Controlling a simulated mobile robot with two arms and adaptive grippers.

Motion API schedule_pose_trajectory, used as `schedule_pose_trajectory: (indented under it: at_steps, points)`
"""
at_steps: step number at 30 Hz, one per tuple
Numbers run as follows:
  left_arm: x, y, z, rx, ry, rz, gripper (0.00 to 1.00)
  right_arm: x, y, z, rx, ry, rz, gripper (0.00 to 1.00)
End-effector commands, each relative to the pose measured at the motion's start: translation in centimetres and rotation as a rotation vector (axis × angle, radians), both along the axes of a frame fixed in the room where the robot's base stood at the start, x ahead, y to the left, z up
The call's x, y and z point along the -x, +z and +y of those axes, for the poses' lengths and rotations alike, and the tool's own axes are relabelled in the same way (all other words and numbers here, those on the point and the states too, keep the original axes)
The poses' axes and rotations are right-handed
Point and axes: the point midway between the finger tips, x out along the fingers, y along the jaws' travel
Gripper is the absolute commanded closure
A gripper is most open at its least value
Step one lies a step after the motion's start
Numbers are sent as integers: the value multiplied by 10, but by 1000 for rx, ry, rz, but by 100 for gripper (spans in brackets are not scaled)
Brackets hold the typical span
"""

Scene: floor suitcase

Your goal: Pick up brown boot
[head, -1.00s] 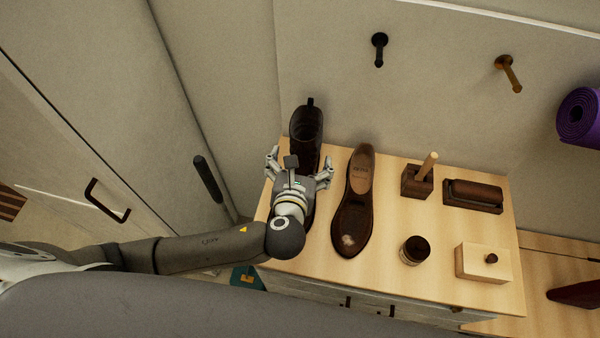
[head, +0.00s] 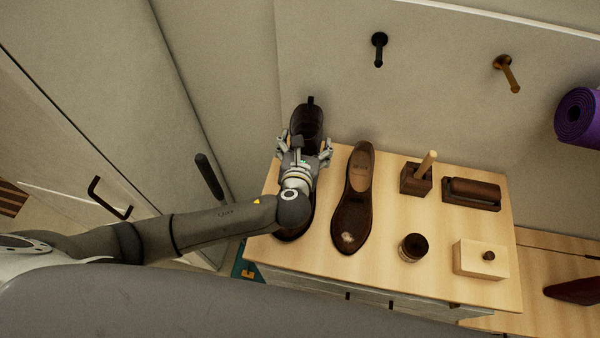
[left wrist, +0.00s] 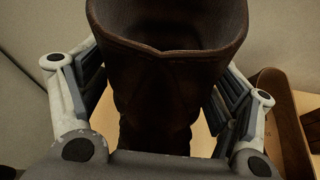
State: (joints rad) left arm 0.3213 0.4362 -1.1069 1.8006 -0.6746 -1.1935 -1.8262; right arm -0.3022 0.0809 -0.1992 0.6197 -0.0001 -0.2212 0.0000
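The brown boot (head: 309,120) stands upright at the left end of the wooden cabinet top (head: 385,270), its shaft toward the wall. My left gripper (head: 305,141) is at the shaft, with one finger on each side, spread wide. In the left wrist view the boot's dark leather shaft (left wrist: 170,75) fills the middle between the finger pads. The pads are close beside the leather; firm contact cannot be made out. My arm and wrist cover much of the boot's front in the head view. My right gripper is not in view.
A brown low shoe (head: 354,200) stands just right of the boot. Further right are a brush in a holder (head: 417,180), a dark brush (head: 471,193), a round tin (head: 413,248) and a light wooden box (head: 481,259). The wall is close behind.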

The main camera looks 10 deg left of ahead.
Motion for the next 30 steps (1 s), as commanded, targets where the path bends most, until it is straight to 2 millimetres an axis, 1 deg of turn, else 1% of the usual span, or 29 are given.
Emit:
schedule_pose_trajectory:
  at_steps: [1,2,16,17,26,30]
  points:
    - [0,0,0,0,0,0,30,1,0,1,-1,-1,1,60]
    - [0,0,0,0,0,0,33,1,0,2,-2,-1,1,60]
    - [0,0,0,-2,-1,1,94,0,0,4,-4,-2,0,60]
    - [0,2,0,0,-1,-3,96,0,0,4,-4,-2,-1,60]
    - [0,3,0,0,0,-3,96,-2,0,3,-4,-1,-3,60]
    - [-1,12,0,2,-1,-6,96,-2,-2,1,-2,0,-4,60]
